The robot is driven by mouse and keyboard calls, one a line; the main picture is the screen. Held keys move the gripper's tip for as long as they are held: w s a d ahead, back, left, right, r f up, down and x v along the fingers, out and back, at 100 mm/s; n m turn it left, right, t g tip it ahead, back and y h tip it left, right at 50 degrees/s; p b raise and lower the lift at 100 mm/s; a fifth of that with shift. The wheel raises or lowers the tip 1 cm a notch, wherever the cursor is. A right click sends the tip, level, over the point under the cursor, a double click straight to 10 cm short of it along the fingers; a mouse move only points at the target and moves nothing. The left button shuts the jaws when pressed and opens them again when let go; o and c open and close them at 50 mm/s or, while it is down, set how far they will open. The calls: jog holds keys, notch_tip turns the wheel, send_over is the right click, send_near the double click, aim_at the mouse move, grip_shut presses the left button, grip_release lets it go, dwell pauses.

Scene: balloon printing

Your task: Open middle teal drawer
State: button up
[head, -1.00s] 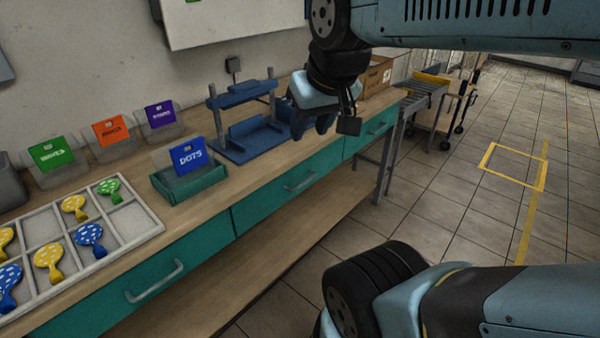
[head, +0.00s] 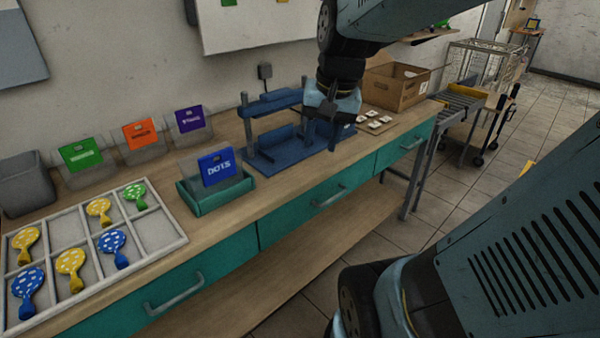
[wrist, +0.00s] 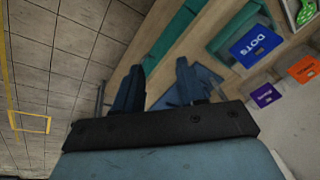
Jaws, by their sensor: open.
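The middle teal drawer (head: 290,222) is shut in the bench front, between a left and a right teal drawer. Its grey bar handle (head: 328,197) faces the aisle. My gripper (head: 333,118) is open and empty. In the head view it appears in front of the blue press, above the level of the middle handle and apart from it. In the wrist view the two dark fingers (wrist: 157,75) are spread, with the bench edge and teal drawer fronts (wrist: 180,35) beyond them. I cannot make out the middle handle clearly there.
The bench top holds a balloon tray (head: 160,245), a teal holder with the blue DOTS card (head: 217,168), a blue press (head: 268,150) and a cardboard box (head: 395,85). A lower wooden shelf (head: 290,270) runs under the drawers. Tiled floor (head: 440,205) lies open to the right.

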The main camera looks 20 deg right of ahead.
jog(key=w+d+f+m+g+y, duration=0.1)
jog(key=w+d+f+m+y, duration=0.45)
jog(key=f+m, duration=0.4)
jog(key=w+d+f+m+g+y, duration=0.2)
jog(key=w+d+f+m+y, duration=0.2)
jog(key=w+d+f+m, duration=0.45)
jog(key=s+d+f+m+t+y, duration=0.2)
jog(key=d+f+m+t, duration=0.55)
jog(key=f+m, duration=0.4)
jog(key=s+d+f+m+t+y, duration=0.1)
jog(key=d+f+m+t+y, duration=0.1)
jog(key=d+f+m+t, duration=0.7)
jog(key=w+a+m+g, duration=0.1)
jog(key=w+a, duration=0.8)
jog(key=a, duration=0.3)
jog(key=shift+a+f+h, duration=0.15)
jog(key=shift+h, duration=0.2)
jog(key=shift+w+g, duration=0.1)
jog(key=shift+g, duration=0.15)
grip_shut()
